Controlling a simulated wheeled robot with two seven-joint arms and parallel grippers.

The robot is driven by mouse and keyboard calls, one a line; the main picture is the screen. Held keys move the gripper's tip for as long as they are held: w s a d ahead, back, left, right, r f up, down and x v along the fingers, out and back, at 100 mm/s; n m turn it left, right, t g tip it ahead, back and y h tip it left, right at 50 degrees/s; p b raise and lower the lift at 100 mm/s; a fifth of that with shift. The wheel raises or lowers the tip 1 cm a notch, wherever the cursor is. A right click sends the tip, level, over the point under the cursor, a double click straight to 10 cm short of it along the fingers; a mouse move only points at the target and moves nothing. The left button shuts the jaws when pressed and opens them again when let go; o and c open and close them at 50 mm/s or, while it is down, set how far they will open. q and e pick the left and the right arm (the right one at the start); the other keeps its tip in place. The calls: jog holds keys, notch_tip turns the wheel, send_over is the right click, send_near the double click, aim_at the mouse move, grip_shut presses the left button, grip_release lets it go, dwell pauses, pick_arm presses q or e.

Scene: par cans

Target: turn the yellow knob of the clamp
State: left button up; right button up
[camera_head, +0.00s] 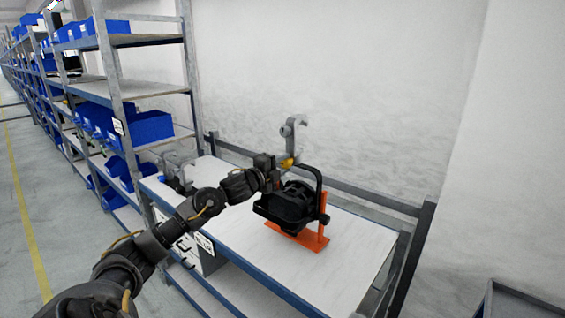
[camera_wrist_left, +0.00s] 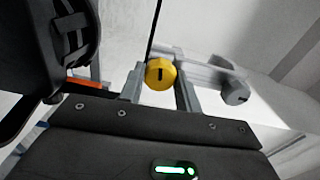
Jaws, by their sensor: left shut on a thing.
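The yellow knob (camera_head: 288,163) of the clamp sits just above the black par can. In the left wrist view the yellow knob (camera_wrist_left: 160,74) shows its round face with a dark slot, between the two grey fingers. My left gripper (camera_head: 280,164) reaches it from the left and is shut on it. The grey clamp (camera_head: 289,131) stands upright with its hook at the top. In the wrist view part of the clamp (camera_wrist_left: 200,75) runs to the right, with a grey knob on its end. My right gripper is not in view.
The black par can (camera_head: 285,208) rests on an orange stand (camera_head: 312,240) on a white workbench (camera_head: 345,262). Shelves with blue bins (camera_head: 150,127) stand at left. The bench's right side is clear.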

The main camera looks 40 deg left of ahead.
pick_arm(q)
jog(key=shift+n+p, duration=0.7)
jog(key=shift+n, duration=0.7)
jog(key=o, duration=1)
jog(key=shift+s+f, duration=0.2)
jog(key=shift+s, duration=0.3)
jog(key=shift+s+d+r+b, duration=0.1)
jog(key=shift+s+b, duration=0.8)
jog(key=shift+s, duration=1.55)
jog(key=shift+s+r+b, duration=0.1)
jog(key=shift+s+b, duration=0.75)
jog(key=shift+s, duration=1.6)
